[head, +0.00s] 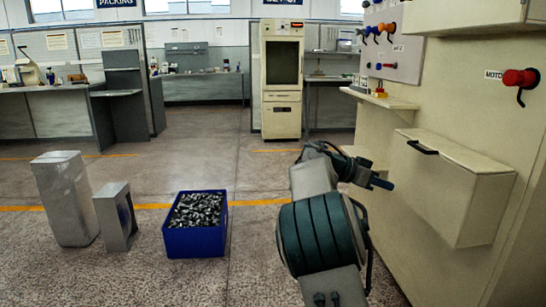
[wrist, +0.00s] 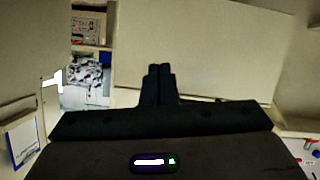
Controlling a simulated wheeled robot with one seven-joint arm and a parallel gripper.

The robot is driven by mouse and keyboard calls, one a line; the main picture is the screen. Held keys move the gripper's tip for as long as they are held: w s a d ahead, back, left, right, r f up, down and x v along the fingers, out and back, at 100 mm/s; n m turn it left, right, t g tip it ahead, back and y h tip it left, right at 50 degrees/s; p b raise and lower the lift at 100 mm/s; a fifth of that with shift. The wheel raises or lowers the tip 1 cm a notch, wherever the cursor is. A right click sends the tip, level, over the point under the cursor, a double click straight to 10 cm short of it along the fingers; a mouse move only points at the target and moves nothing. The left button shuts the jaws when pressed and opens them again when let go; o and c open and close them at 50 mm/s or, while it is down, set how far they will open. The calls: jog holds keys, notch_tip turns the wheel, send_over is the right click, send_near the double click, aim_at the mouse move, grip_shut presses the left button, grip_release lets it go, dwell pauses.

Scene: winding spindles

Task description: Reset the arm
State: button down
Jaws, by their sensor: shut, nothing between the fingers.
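My gripper (head: 381,183) shows in the head view at the end of my arm, pointing right toward the cream machine (head: 376,125). Its fingertips are apart from the closed box-like bin (head: 445,190) on the machine's front, as far as I can tell. In the wrist view my gripper (wrist: 158,72) has its dark fingers together with nothing between them. A pale panel (wrist: 215,45) fills the view beyond the fingers.
A blue crate (head: 196,243) full of dark metal parts stands on the floor to the left. Two grey metal blocks (head: 65,198) stand beside it. A red knob (head: 520,78) labelled MOTOR sits on the machine at right. The floor behind the crate is clear.

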jog(key=s+a+r+n+y+p, duration=0.1)
jog(key=s+r+n+y+p, duration=0.55)
jog(key=s+p, duration=0.6)
jog(key=s+a+r+n+t+y+p, duration=0.1)
jog(key=s+a+r+n+y+p, duration=0.2)
jog(key=s+a+r+p, duration=0.4)
jog(key=s+a+r+n+t+y+p, duration=0.1)
jog(key=s+a+r+n+y+p, duration=0.3)
jog(key=s+a+r+p, duration=0.4)
jog(key=s+n+p, duration=0.1)
jog(key=s+p, duration=0.6)
jog(key=shift+r, duration=0.2)
